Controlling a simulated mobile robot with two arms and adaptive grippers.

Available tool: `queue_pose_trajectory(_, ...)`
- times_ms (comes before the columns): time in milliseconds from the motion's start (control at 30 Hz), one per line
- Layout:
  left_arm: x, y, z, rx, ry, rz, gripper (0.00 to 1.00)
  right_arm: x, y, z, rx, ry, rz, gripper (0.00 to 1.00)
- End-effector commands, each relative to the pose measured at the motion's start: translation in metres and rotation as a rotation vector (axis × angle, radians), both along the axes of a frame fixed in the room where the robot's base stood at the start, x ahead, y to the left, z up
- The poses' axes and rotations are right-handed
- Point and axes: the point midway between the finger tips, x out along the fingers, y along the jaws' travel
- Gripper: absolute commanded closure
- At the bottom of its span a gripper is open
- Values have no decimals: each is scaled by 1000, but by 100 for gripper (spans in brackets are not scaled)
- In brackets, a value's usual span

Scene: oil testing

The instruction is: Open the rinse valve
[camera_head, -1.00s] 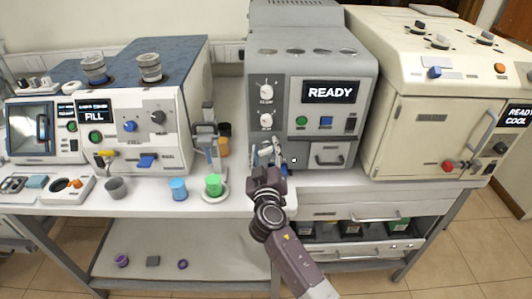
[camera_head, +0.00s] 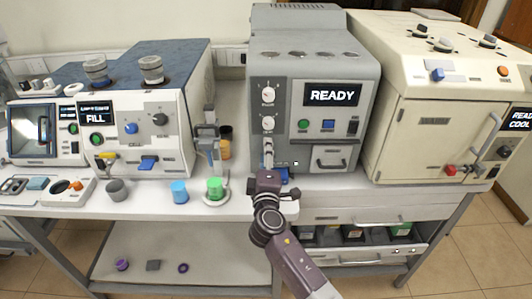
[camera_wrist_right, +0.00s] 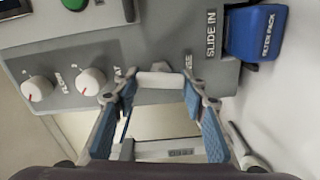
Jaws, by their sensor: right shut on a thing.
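The rinse valve's white bar handle (camera_wrist_right: 160,80) sits on the front of the grey machine, beside a label partly covered so that only its end shows. My right gripper (camera_wrist_right: 160,82) has its blue-padded fingertips at the two ends of this bar, shut on it. In the head view my right gripper (camera_head: 268,165) is at the lower left of the grey machine (camera_head: 330,135), whose screen reads READY. The handle is mostly hidden by the gripper there. My left gripper is not in view.
A blue filter pack (camera_wrist_right: 258,32) is close by the SLIDE IN label. Two white knobs (camera_wrist_right: 90,80) are on the same panel. A green-topped cup (camera_head: 215,188) and a blue cup (camera_head: 179,192) stand left of my arm. A cream cabinet (camera_head: 445,110) stands right.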

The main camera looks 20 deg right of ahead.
Motion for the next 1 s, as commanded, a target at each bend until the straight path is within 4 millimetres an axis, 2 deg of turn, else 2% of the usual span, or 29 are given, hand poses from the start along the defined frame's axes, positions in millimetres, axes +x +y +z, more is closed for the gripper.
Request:
queue_pose_trajectory(400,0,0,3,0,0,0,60,0,0,-2,-165,49,0,85)
queue_pose_trajectory(933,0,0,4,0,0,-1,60,0,0,-3,-184,55,0,85)
queue_pose_trajectory(967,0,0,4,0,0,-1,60,0,0,-3,-185,55,0,57)
queue_pose_trajectory(1000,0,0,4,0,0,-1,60,0,0,-3,-184,55,0,53)
